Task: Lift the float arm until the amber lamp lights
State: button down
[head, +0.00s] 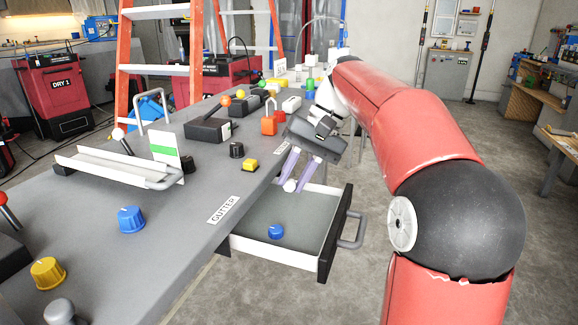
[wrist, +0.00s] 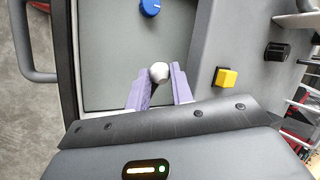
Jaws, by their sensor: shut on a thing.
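My gripper (head: 292,183) has two pale purple fingers pointing down over the open drawer (head: 258,251). They are shut on a small white ball (head: 289,186). In the wrist view the white ball (wrist: 159,73) shows between the fingertips (wrist: 160,80), over the drawer's grey floor. What the ball is fixed to is hidden, so I cannot tell whether it belongs to the float arm. I cannot make out a lit amber lamp. An orange ball (head: 226,101) tops a lever on a dark box on the bench.
A blue knob (head: 276,231) lies in the drawer. A yellow button (head: 250,165) and black knob (head: 236,150) stand on the bench (head: 190,225) left of my gripper. A white tray (head: 115,168) and another blue knob (head: 131,219) are further left. Open floor lies right of the drawer.

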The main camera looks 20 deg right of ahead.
jog(key=shift+d, duration=0.1)
dwell(0.3)
jog(key=c, duration=1.2)
grip_release()
jog(key=p+v, duration=0.1)
jog(key=v, duration=0.7)
jog(key=shift+p, duration=0.35)
